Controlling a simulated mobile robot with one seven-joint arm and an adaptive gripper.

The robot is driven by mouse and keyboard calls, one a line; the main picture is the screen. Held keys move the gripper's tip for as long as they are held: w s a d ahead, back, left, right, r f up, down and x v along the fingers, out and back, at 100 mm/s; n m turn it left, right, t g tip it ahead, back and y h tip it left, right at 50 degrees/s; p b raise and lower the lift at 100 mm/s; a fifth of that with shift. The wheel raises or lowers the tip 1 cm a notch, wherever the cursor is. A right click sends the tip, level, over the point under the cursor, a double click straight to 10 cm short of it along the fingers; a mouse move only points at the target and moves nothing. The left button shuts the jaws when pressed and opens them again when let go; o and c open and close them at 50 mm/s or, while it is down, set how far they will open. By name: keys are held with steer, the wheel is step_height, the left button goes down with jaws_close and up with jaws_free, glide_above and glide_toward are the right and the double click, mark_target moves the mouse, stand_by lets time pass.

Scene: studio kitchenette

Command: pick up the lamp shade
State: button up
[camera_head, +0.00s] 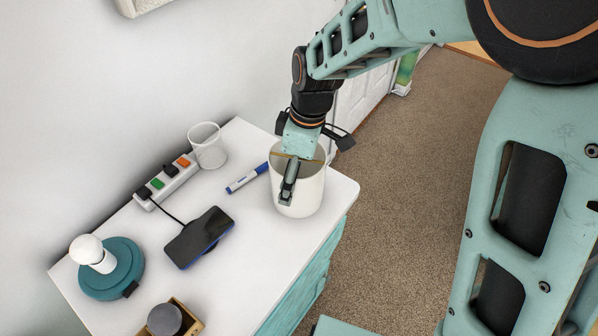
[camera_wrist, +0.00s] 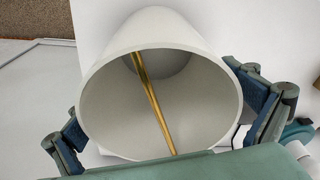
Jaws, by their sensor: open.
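The lamp shade (camera_head: 306,199) is a white, slightly tapered cylinder with an open top and a gold bar across its opening. It stands at the right end of the white cabinet top. In the wrist view the shade (camera_wrist: 112,98) fills the middle, its opening facing the camera. My gripper (camera_head: 297,176) is directly over the shade, pointing down. In the wrist view my gripper (camera_wrist: 165,110) is open, with one finger on each side of the shade. Whether either finger touches the wall cannot be told. The lamp base with a white bulb (camera_head: 108,268) stands at the left end.
A blue-white marker (camera_head: 247,178) lies just left of the shade. A clear cup (camera_head: 207,148), a power strip (camera_head: 168,181) and a phone on a stand (camera_head: 199,238) are farther left. A wooden box (camera_head: 182,314) is at the front. The cabinet edge (camera_head: 350,203) is close on the right.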

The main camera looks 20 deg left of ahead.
steer(key=c, duration=1.2)
steer(key=shift+r, duration=0.1)
